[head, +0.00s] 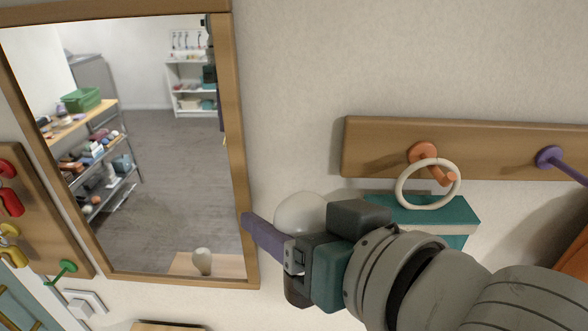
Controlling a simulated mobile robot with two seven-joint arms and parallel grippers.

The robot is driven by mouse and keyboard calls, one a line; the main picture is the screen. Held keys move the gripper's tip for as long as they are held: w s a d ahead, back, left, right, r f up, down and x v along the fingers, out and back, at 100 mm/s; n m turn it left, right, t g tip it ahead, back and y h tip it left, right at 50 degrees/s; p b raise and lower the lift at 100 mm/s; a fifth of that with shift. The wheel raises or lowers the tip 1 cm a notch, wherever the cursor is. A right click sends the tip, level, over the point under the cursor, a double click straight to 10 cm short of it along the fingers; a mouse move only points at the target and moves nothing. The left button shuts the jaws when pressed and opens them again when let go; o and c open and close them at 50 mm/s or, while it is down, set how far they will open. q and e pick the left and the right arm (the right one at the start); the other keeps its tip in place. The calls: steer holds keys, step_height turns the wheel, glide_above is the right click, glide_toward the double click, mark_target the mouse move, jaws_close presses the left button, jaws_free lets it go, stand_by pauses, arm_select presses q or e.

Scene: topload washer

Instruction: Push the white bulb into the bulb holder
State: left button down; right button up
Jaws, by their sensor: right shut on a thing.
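The white bulb (301,210) shows as a pale rounded shape in the middle of the head view, just right of the mirror. My right gripper (270,232) reaches in from the lower right and is shut on it. A long purple piece, which looks like one of its fingers, lies along the near left side of the bulb. The other finger is hidden, and the gripper body covers the bulb's lower right part. I cannot make out the bulb holder. My left gripper is not in view.
A wood-framed mirror (240,150) hangs at the left and reflects shelves and a pale bulb-shaped object. A wooden rail (380,150) has an orange peg (424,152) with a cream ring (401,190). A teal block (462,211) is below it.

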steer(key=shift+f, duration=0.15)
steer(key=o, duration=1.4)
steer(key=shift+o, duration=0.2)
steer(key=shift+s+d, duration=0.3)
steer(key=shift+s, duration=0.15)
steer(key=b+v, duration=0.3)
steer(key=v, duration=0.6)
steer(key=shift+r, duration=0.25)
steer(key=shift+w+a, duration=0.1)
